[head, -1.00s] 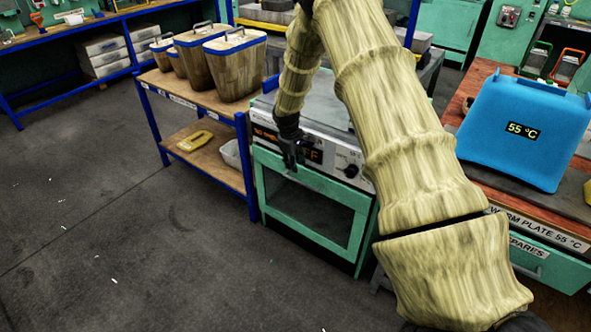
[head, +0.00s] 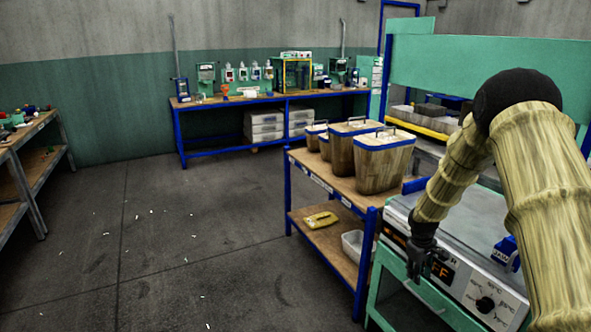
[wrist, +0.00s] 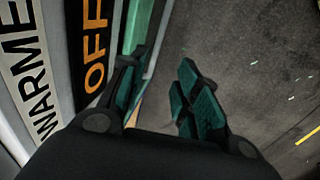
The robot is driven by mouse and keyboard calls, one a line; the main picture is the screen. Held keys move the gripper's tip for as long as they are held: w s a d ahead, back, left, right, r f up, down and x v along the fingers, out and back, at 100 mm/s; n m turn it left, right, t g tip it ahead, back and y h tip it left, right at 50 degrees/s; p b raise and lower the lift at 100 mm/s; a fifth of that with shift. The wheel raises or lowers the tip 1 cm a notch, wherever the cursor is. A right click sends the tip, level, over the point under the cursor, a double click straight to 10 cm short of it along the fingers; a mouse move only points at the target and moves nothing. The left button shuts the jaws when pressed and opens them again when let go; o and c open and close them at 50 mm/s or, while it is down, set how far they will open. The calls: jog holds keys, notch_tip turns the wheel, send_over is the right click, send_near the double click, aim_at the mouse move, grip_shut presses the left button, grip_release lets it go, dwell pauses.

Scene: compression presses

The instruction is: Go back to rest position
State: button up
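My gripper (head: 424,268) hangs at the end of my sleeved arm, pointing down in front of the warmer's control panel (head: 482,289). In the wrist view my gripper (wrist: 160,92) has its two green-padded fingers apart. Nothing shows between them but the floor and part of the green frame. The wrist view also shows the panel's orange OFF display (wrist: 95,50) and the WARMER lettering beside the fingers. In the head view the gripper covers part of that display. I cannot tell whether it touches the panel.
A cart (head: 333,193) with lidded bins (head: 384,166) stands left of the warmer, with a yellow object (head: 321,220) on its lower shelf. A blue-framed bench (head: 232,102) stands at the back wall. The floor (head: 160,235) to the left is mostly open.

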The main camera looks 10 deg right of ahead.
jog(key=s+a+f+m+y+p, duration=0.1)
jog(key=s+a+f+p, duration=0.1)
jog(key=s+a+f, duration=0.8)
jog(key=s+a+f+m+y+p, duration=0.1)
jog(key=s+a+f+p, duration=0.1)
jog(key=s+a+f, duration=0.55)
jog(key=s+a+r+p, duration=0.1)
jog(key=s+a, duration=0.2)
jog(key=s, duration=0.7)
jog(key=s+a+r+m, duration=0.1)
jog(key=s+a, duration=0.2)
jog(key=s, duration=0.7)
jog(key=s+a+r+m+p, duration=0.1)
jog(key=s+a, duration=0.2)
jog(key=s, duration=0.8)
jog(key=shift+a+r+g+p, duration=0.15)
jog(key=shift+r+g+p, duration=0.2)
jog(key=shift+g, duration=0.05)
jog(key=shift+m, duration=0.3)
